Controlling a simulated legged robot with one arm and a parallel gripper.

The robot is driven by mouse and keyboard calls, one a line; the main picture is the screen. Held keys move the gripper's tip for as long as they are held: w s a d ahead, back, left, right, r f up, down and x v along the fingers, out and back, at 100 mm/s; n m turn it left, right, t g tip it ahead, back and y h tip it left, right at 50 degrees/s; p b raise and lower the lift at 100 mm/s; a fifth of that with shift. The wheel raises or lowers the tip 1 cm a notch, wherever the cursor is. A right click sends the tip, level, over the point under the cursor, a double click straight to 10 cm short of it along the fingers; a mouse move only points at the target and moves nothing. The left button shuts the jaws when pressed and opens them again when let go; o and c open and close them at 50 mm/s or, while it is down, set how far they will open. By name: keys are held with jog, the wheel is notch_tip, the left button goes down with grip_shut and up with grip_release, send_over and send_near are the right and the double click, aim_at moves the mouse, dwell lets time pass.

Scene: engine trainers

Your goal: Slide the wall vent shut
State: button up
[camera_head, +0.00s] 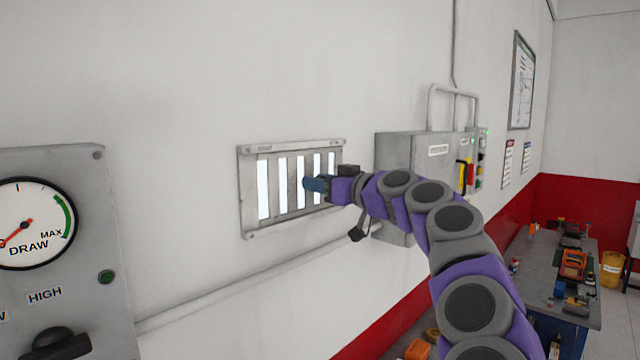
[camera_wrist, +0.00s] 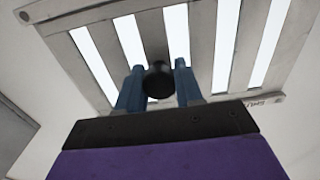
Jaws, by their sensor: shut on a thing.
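The wall vent (camera_head: 247,191) is a grey metal frame with upright slats on the white wall, left of centre in the head view. Bright white gaps show between its slats, so it stands at least partly open. In the wrist view the vent (camera_wrist: 96,20) fills the upper part, with several bright gaps. A round black knob (camera_wrist: 158,80) stands out from the slats. My gripper (camera_wrist: 157,84) has its two blue fingers around the knob, one on each side, shut on it. In the head view my gripper (camera_head: 311,184) reaches the vent's right half and hides the knob.
A grey control box (camera_head: 405,152) with a conduit stands close right of the vent, beside my arm. A gauge panel (camera_head: 107,210) is at the left. A pipe (camera_head: 220,292) runs below the vent. A workbench (camera_head: 540,285) with tools is at the right.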

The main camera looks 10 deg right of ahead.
aim_at(298, 182)
grip_shut()
jog(key=s+a+b, duration=0.1)
jog(key=b, duration=0.1)
jog(key=shift+a+f+b, duration=0.1)
jog(key=shift+f+b, duration=0.1)
jog(key=shift+b, duration=0.2)
jog(key=shift+s+a+r+b, duration=0.1)
jog(key=shift+s+a+b, duration=0.2)
jog(key=shift+a+b, duration=0.2)
jog(key=shift+r, duration=0.1)
jog(key=o, duration=0.7)
grip_release()
jog(key=o, duration=0.3)
jog(key=shift+s+a, duration=0.1)
jog(key=shift+s, duration=0.05)
jog(key=shift+o, duration=0.2)
